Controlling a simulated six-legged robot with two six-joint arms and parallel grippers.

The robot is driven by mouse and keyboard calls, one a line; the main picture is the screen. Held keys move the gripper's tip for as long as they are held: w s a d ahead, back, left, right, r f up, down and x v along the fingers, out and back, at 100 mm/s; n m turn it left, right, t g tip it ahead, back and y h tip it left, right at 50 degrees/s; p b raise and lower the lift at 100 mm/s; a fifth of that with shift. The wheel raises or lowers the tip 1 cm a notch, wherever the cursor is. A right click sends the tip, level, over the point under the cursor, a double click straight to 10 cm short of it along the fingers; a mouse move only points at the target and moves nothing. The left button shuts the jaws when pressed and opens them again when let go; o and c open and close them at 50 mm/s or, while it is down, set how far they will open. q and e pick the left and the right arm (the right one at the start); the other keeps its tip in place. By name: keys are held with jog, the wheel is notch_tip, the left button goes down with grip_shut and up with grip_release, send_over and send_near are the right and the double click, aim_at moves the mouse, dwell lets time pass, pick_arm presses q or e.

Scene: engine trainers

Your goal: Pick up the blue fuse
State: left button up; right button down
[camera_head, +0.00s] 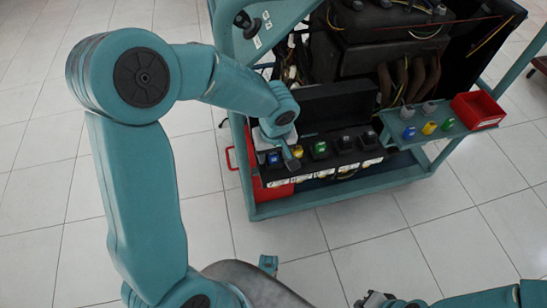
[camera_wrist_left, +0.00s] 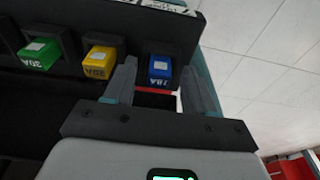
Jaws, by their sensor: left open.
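The blue fuse (camera_wrist_left: 160,68), marked 15A or similar, sits in the dark fuse box at the cart's front; it also shows in the head view (camera_head: 273,158), beside my gripper. My left gripper (camera_wrist_left: 159,75) is open and empty, with one finger on each side of the blue fuse in the wrist view. Whether the fingers touch it I cannot tell. A yellow fuse (camera_wrist_left: 99,61) and a green fuse (camera_wrist_left: 39,54) stand in the same row, left of it in the wrist view. My right gripper (camera_head: 378,299) shows only partly at the bottom edge; its jaws are unclear.
A teal side shelf (camera_head: 464,129) carries another blue fuse (camera_head: 409,132), a yellow one (camera_head: 429,128), a green one (camera_head: 447,125) and a red bin (camera_head: 478,110). The engine (camera_head: 385,45) stands behind the fuse box.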

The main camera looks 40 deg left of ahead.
aim_at(274, 154)
pick_arm(q)
grip_shut()
jog(key=shift+r, duration=0.1)
notch_tip(274, 154, up, 10)
jog(key=p, duration=0.3)
